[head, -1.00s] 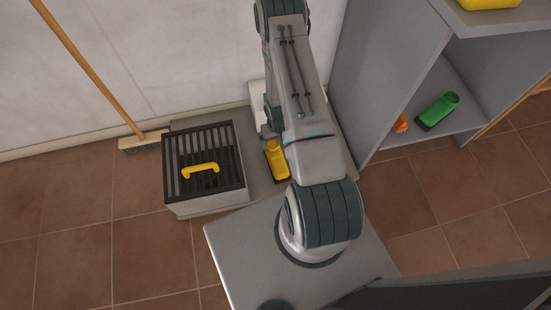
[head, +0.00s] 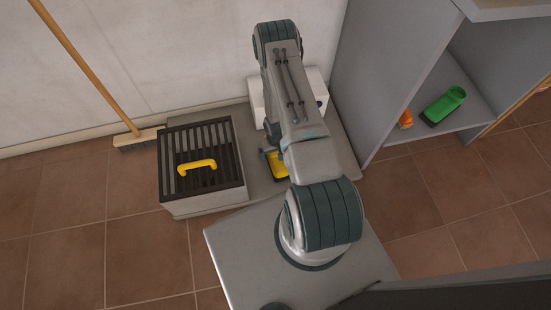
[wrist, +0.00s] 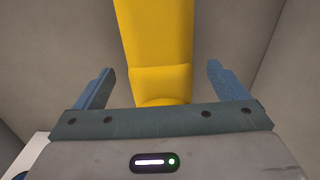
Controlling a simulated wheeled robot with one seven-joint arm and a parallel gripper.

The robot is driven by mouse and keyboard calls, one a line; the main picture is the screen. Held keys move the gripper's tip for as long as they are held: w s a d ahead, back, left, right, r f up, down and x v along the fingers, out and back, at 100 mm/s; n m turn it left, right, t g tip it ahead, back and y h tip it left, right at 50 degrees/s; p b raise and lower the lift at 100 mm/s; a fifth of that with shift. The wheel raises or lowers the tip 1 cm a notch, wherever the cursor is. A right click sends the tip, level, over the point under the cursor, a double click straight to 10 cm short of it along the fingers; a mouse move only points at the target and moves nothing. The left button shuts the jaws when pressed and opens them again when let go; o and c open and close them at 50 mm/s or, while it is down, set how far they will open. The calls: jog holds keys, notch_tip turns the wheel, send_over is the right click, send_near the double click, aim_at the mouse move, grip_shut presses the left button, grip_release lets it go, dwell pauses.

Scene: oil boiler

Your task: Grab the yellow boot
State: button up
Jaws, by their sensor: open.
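The yellow boot (head: 278,168) is on the grey floor slab behind my base in the head view, partly hidden by my arm. In the wrist view the yellow boot (wrist: 155,40) runs from the top edge down between the fingers, its lower part hidden behind the gripper body. My gripper (wrist: 160,76) is open, with one blue-grey finger on each side of the boot and a visible gap to each. In the head view my arm hides most of the gripper.
A white box (head: 318,88) is behind my arm by the wall. A grey shelf (head: 385,80) on the right holds a green boot (head: 445,104) and an orange object (head: 405,119). A broom (head: 85,65) leans left.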

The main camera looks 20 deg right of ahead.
notch_tip(320, 180, down, 3)
jog(key=shift+r+b, duration=0.2)
jog(key=shift+b, duration=0.15)
jog(key=shift+r, duration=0.1)
jog(key=c, duration=1.2)
jog(key=shift+c, duration=0.2)
jog(key=shift+r, duration=0.15)
